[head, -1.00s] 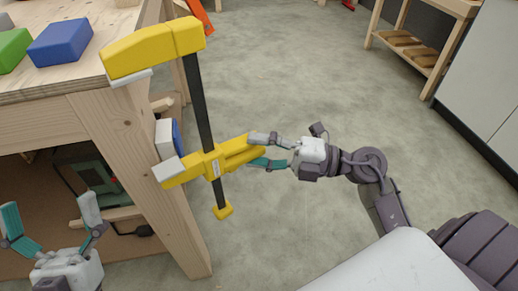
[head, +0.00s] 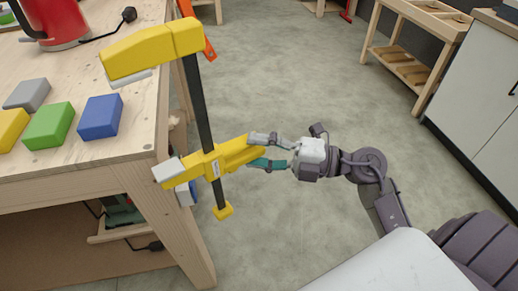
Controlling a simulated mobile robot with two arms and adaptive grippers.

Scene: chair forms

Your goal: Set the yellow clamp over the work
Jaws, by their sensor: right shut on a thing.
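The yellow clamp (head: 205,160) has a dark bar, a fixed yellow jaw at the top with a pale pad, and a sliding yellow jaw lower down. My right gripper (head: 262,152) is shut on the handle end of the sliding jaw. The clamp is held nearly upright at the right edge of the wooden workbench (head: 120,162). Its upper jaw shows over the tabletop and its lower jaw in front of the corner leg. I cannot tell whether either jaw touches the bench. My left gripper is out of view.
Blue (head: 100,117), green (head: 49,126), yellow (head: 11,129) and grey (head: 28,95) blocks lie on the bench. A red kettle-like thing (head: 60,22) stands behind them. A wooden shelf unit (head: 415,45) and a white cabinet (head: 484,88) stand right. The floor between is clear.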

